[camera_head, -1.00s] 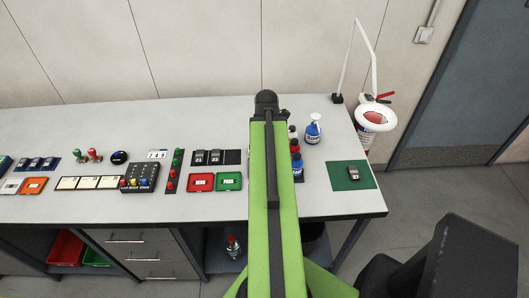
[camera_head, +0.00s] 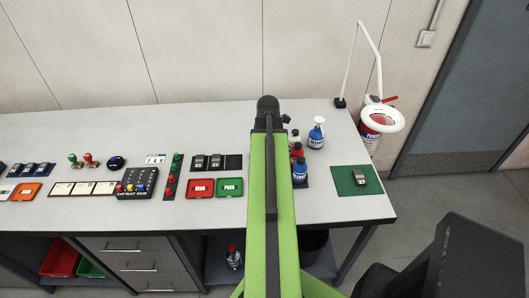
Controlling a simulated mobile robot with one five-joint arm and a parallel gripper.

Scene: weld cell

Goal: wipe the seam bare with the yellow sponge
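No yellow sponge and no seam can be made out in this view. My green arm reaches forward over the workbench (camera_head: 330,205) and covers a strip of its middle. The arm's far end is a dark joint, with a small dark part showing at its right side. My gripper itself is not visible, so I cannot see what it holds.
Spray bottle (camera_head: 316,134) and smaller bottles (camera_head: 299,166) stand right of my arm. A green mat (camera_head: 343,183) holds a small grey device (camera_head: 360,178). A magnifier lamp (camera_head: 382,118) is at the right end. Red tray (camera_head: 201,188), green tray (camera_head: 230,187) and button box (camera_head: 137,183) lie left.

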